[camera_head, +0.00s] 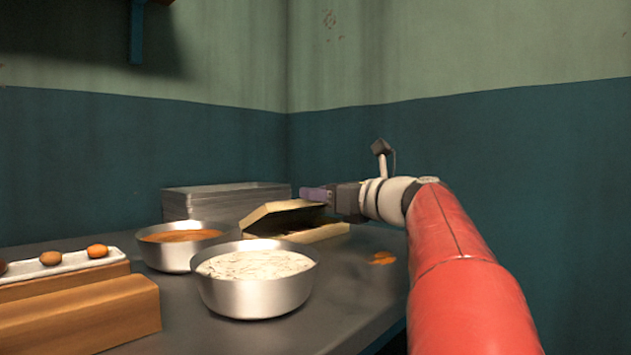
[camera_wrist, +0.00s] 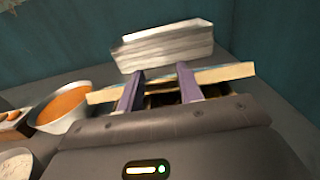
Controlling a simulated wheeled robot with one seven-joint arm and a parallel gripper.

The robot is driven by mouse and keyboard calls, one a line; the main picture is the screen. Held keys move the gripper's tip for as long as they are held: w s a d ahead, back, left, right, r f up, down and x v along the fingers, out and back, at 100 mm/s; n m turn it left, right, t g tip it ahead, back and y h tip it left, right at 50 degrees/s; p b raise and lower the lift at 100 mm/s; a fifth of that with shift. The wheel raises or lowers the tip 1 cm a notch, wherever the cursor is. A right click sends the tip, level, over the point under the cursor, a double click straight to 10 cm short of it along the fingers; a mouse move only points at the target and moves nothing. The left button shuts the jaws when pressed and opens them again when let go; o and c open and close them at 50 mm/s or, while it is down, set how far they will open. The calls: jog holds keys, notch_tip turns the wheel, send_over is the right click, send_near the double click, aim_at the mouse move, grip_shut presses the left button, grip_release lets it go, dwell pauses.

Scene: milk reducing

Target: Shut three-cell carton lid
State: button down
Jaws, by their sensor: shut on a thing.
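The tan carton (camera_head: 322,234) sits on the grey counter with its lid (camera_head: 270,210) tilted up and partly open; a dark gap shows beneath the lid. My gripper (camera_head: 314,195) reaches in from the right, its purple fingers at the lid's upper right edge. In the wrist view my two fingers (camera_wrist: 157,76) stand apart across the pale lid (camera_wrist: 226,73), and my gripper is shut on it. The dark inside shows between the fingers. The cells and whatever they contain are hidden.
A stack of metal trays (camera_head: 225,200) stands behind the carton. A bowl of orange food (camera_head: 172,260) and a bowl of white food (camera_head: 252,297) stand in front. A white egg tray (camera_head: 70,267) on wooden blocks is at the left. Orange scraps (camera_head: 382,258) lie right of the carton.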

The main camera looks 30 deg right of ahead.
jog(key=shift+g, duration=0.3)
jog(key=shift+s+f, duration=0.2)
jog(key=shift+f, duration=2.2)
jog(key=c, duration=0.9)
grip_release()
jog(key=shift+w+f, duration=0.1)
jog(key=v, duration=0.8)
jog(key=shift+r+p, duration=0.25)
jog(key=shift+p, duration=0.05)
